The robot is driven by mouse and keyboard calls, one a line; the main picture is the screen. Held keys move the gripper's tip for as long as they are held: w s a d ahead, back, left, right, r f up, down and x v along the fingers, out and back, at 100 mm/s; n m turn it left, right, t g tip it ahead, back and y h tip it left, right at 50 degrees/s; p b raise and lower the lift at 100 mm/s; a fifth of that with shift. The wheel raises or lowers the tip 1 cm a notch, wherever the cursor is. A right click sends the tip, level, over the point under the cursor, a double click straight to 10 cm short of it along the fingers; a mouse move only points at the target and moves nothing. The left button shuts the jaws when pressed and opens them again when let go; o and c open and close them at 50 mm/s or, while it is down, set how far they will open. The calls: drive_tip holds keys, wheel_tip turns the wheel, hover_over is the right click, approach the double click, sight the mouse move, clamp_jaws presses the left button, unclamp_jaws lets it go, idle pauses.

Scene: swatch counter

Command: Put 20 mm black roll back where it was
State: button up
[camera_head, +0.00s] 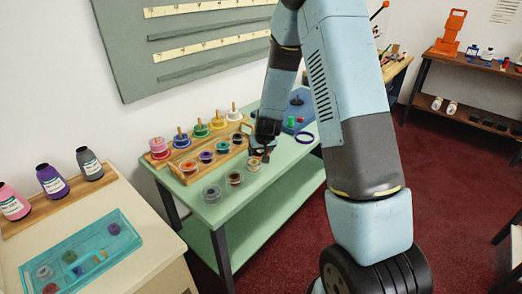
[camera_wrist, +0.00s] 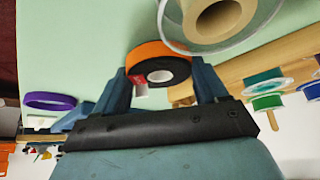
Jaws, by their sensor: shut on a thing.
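The black roll (camera_wrist: 178,70), with a white core, is between the two fingers of my gripper (camera_wrist: 163,88) in the wrist view. An orange band (camera_wrist: 146,52) shows right against it; I cannot tell if that is part of it or another roll behind. A white and red tag (camera_wrist: 138,84) shows beside it. My gripper is shut on the black roll. In the head view my gripper (camera_head: 264,148) is low over the green counter (camera_head: 262,190), right of the wooden rack (camera_head: 213,163). The held roll is small and dark there.
Several clear-cased rolls stand on the counter, one (camera_head: 211,192) at the front. The rack holds several coloured rolls, and pegged spools (camera_head: 201,130) stand behind. A large clear-rimmed roll (camera_wrist: 217,18) is close in the wrist view.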

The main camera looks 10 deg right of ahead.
drive_tip(key=o, duration=1.1)
drive_tip(key=shift+o, duration=0.2)
